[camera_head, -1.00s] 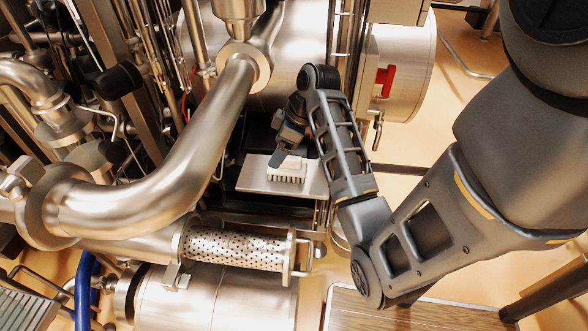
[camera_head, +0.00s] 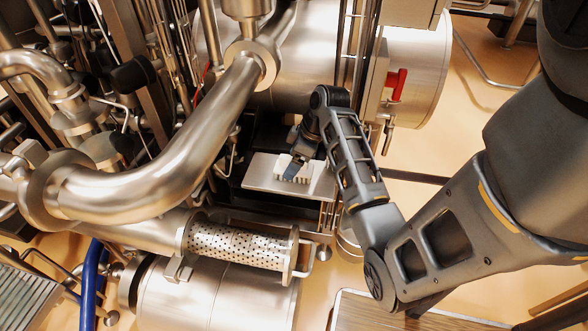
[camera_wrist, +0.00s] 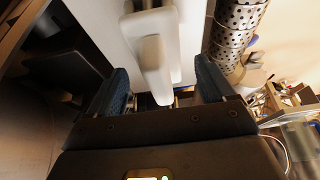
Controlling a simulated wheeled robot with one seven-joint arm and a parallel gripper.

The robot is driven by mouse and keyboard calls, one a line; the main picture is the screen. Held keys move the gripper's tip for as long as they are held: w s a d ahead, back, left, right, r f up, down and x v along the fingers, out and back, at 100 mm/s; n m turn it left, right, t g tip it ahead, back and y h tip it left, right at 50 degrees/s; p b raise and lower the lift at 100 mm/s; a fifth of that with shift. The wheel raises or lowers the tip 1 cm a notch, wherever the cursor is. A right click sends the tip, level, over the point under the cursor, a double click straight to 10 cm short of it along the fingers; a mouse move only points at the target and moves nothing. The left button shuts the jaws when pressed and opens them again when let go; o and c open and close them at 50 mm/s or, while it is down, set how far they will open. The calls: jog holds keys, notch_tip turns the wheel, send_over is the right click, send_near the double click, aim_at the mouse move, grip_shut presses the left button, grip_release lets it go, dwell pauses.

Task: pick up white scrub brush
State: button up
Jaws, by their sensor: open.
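The white scrub brush (camera_head: 283,161) lies on a pale flat shelf (camera_head: 262,184) beneath the pipework. My gripper (camera_head: 292,171) is right at the brush in the head view and hides part of it. In the wrist view the white brush (camera_wrist: 153,58) shows between the two dark fingers of my gripper (camera_wrist: 162,78), with its narrow end toward the palm. The fingers are open, and clear space shows on both sides of the brush. I cannot tell how high the fingertips are above the shelf.
A large bent steel pipe (camera_head: 155,185) runs to the left of the shelf. A perforated cylinder (camera_head: 238,247) lies in front of it.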

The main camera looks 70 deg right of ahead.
jog(key=shift+f, duration=0.15)
jog(key=shift+w, duration=0.1)
jog(key=c, duration=1.2)
